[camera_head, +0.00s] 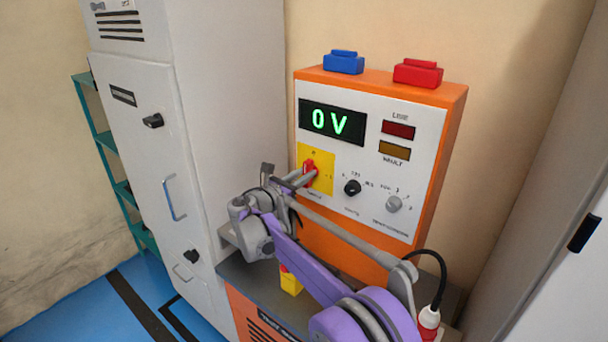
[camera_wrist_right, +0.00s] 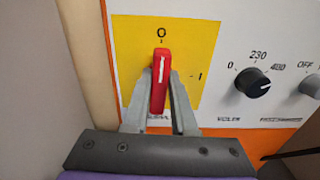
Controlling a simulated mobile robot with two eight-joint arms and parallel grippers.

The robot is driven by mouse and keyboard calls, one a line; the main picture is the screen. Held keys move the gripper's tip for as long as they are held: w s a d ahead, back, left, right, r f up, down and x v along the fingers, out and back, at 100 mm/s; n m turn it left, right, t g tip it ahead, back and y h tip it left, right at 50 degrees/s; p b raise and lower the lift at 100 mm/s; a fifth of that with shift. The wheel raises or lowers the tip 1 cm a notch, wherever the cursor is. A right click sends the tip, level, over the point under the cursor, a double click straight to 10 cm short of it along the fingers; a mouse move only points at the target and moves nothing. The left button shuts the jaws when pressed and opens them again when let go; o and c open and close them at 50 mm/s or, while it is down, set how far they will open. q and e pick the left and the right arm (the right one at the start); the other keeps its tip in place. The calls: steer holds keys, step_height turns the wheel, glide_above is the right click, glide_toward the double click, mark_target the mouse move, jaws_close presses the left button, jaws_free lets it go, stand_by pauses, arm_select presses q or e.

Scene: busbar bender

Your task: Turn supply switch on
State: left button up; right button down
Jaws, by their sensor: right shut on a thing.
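The supply switch is a red handle (camera_head: 309,167) on a yellow plate (camera_head: 325,180) at the lower left of the orange supply box's white panel. In the right wrist view the red handle (camera_wrist_right: 160,82) stands upright, its white line pointing at the 0 mark; a 1 mark is to its right on the yellow plate (camera_wrist_right: 190,50). My right gripper (camera_wrist_right: 160,98) is shut on the red handle, one finger on each side. In the head view the right gripper (camera_head: 305,178) reaches the switch from the front. The display (camera_head: 332,122) reads 0 V. My left gripper is not in view.
A black knob (camera_head: 352,187) and a grey knob (camera_head: 394,204) sit right of the switch. Red and amber lamps (camera_head: 398,130) look dark. Blue (camera_head: 343,62) and red (camera_head: 418,73) pieces top the box. A grey cabinet (camera_head: 225,100) stands close on the left.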

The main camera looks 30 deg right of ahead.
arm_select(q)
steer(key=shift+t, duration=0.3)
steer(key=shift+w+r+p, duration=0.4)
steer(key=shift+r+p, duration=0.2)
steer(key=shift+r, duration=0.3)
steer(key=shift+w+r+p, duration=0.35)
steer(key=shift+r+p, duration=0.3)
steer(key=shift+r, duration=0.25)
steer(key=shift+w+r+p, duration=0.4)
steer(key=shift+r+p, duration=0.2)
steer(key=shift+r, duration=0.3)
arm_select(e)
steer(key=shift+s+d+f+m, duration=0.1)
steer(key=shift+s+f+m, duration=0.05)
steer(key=shift+m, duration=2.7)
steer(key=shift+s+a+f+m, duration=0.1)
steer(key=shift+m, duration=2.8)
steer(key=shift+s+d+f+m, duration=0.1)
steer(key=shift+s+f+m, duration=0.05)
steer(key=shift+m, duration=3)
steer(key=c, duration=0.7)
jaws_free()
